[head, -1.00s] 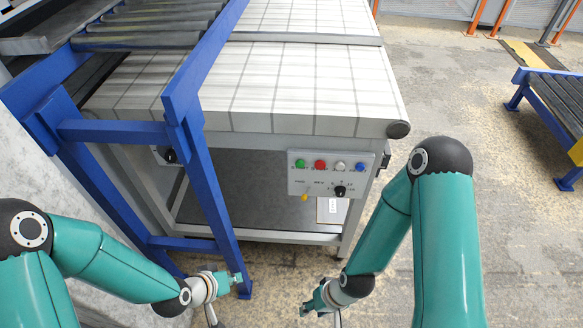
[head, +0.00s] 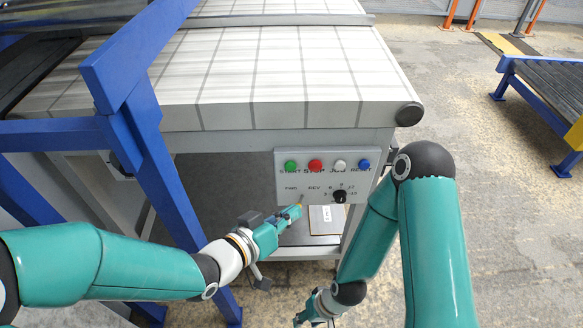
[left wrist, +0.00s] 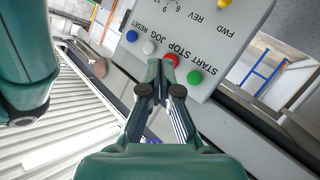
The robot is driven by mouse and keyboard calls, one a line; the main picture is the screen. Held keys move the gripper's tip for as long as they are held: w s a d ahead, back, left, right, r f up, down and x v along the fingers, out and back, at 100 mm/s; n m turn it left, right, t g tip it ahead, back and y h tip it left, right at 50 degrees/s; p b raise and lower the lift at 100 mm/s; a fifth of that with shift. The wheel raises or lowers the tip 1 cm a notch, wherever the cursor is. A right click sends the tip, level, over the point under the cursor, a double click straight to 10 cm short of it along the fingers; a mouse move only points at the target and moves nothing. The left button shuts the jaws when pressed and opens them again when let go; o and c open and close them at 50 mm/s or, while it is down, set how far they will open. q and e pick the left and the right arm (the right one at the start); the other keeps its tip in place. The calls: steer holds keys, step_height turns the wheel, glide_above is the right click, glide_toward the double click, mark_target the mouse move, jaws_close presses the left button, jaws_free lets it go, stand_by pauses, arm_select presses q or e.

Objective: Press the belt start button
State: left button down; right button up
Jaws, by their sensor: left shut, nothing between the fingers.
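The control panel (head: 362,190) hangs on the front of the white belt table. Its top row holds the green START button (head: 291,167), the red STOP button (head: 315,166), a white JOG button (head: 340,165) and a blue RESET button (head: 364,165). My left gripper (head: 297,210) is shut and empty, just below the panel's lower left part in the head view. In the left wrist view the panel appears upside down, and the green START button (left wrist: 194,77) shows right of my fingertips, apart from them in the picture. My right gripper (head: 302,319) hangs low at the bottom; its fingers are too small to judge.
The patterned belt (head: 270,80) runs above the panel. A blue frame post (head: 150,150) stands left of the panel, close to my left arm. A black knob (head: 339,196) sits low on the panel. Open floor (head: 500,230) lies to the right.

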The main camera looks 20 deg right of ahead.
mark_target(290, 166)
arm_select(q)
steer(key=w+d+p, duration=0.2)
steer(key=w+p, duration=0.1)
steer(key=w, duration=0.5)
steer(key=shift+w+d, duration=0.15)
steer(key=shift+w, duration=0.05)
stand_by(1.2)
steer(key=shift+w, duration=0.1)
steer(key=shift+w+d, duration=0.15)
steer(key=shift+w, duration=0.2)
steer(key=shift+w+d, duration=0.1)
steer(key=shift+w, duration=0.3)
stand_by(0.8)
stand_by(0.3)
steer(key=shift+s+a, duration=0.25)
steer(key=shift+s, duration=0.55)
steer(key=shift+s, duration=0.1)
